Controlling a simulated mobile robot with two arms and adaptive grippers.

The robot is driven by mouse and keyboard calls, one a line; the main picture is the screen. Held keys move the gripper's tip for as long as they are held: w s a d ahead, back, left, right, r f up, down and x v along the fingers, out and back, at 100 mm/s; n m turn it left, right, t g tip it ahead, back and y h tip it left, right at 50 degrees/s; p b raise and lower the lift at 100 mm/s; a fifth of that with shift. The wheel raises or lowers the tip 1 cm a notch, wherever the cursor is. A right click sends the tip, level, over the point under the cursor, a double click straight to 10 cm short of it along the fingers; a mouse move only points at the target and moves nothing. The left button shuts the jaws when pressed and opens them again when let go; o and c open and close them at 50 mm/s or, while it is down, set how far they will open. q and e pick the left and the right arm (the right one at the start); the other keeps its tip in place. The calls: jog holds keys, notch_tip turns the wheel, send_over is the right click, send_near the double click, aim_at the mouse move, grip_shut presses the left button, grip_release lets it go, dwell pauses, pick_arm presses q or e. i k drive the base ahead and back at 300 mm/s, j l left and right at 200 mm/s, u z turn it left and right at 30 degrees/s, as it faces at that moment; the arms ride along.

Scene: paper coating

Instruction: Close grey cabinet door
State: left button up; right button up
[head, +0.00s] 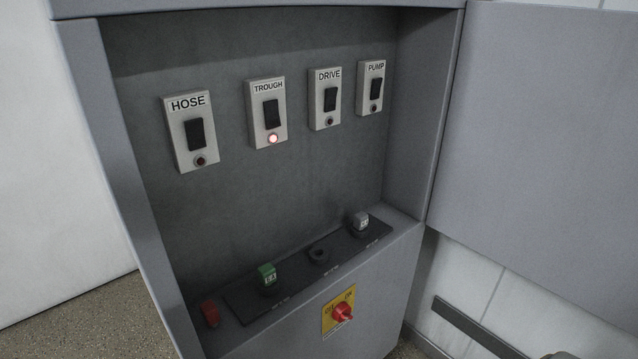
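The grey cabinet (92,110) stands open in front of me. Its grey door (540,130) is swung wide open to the right, hinged along the cabinet's right edge, and runs out of the picture. Inside, the back panel carries switch plates marked HOSE (177,135), TROUGH (255,122), DRIVE (316,103) and PUMP (363,96). The red lamp on the TROUGH plate is lit; the others look dark. Neither gripper can be made out in the head view.
A ledge at the cabinet's bottom holds a green knob (267,275), a grey knob (361,222) and a red piece (210,313). A red rotary switch (343,312) on a yellow plate sticks out of the front. A dark rail (470,326) runs along the tiled wall.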

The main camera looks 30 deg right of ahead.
aim_at(536, 174)
jog(key=i+j+z, duration=0.15)
jog(key=z, duration=0.3)
jog(key=i+j+z, duration=0.1)
jog(key=z, duration=0.3)
jog(key=i+j+z, duration=0.1)
jog(key=j+z, duration=0.15)
jog(key=z, duration=0.2)
jog(key=l+z, duration=0.35)
jog(key=l, duration=0.65)
